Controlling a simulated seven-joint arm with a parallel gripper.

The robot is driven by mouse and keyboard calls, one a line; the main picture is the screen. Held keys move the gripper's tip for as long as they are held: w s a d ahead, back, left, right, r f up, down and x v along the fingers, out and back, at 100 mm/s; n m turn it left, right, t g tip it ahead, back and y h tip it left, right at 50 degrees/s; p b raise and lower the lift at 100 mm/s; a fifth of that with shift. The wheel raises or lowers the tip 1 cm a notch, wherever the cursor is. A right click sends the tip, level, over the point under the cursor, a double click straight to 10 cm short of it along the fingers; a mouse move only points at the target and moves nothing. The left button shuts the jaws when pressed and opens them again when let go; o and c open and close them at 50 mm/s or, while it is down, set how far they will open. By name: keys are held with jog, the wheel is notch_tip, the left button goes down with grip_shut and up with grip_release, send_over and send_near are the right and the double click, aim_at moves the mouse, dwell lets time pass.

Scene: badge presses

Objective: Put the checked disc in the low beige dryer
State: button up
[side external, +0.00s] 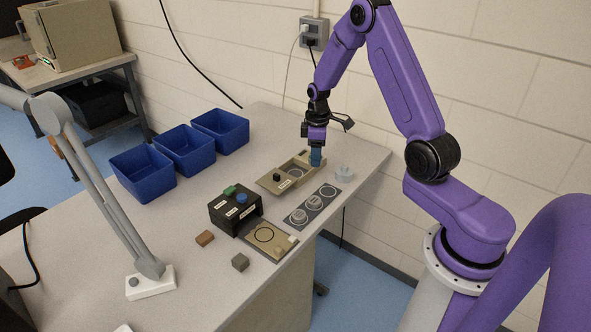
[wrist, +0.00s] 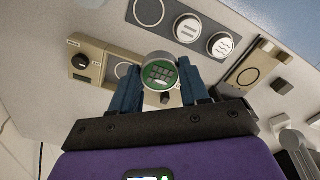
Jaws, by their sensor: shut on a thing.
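My gripper (wrist: 163,88) is shut on the checked disc (wrist: 160,72), a round piece with a green face, a grid of squares and a pale rim. The disc shows in the wrist view between the blue fingertips; I cannot make it out in the side view. The low beige dryer (side external: 268,184) is a shallow tray-like unit with a black knob and a ring mark on its bed; it also shows in the wrist view (wrist: 92,48). In the side view my gripper (side external: 316,160) is at the dryer's right end. Whether the disc touches the dryer, I cannot tell.
A dark mat (side external: 289,220) holds two pale discs and an empty ring. A black press (side external: 226,219) with a beige plate (side external: 260,249) stands in front.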

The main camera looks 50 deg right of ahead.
jog(key=w+d+f, duration=0.2)
jog(key=w+f, duration=0.1)
jog(key=w, duration=0.3)
send_over(296, 174)
jog(key=s, duration=0.1)
jog(key=f, duration=0.4)
jog(key=shift+a+f, duration=0.25)
jog(key=shift+w+d+f, duration=0.2)
jog(key=shift+w+f, duration=0.35)
jog(key=shift+f, duration=1.65)
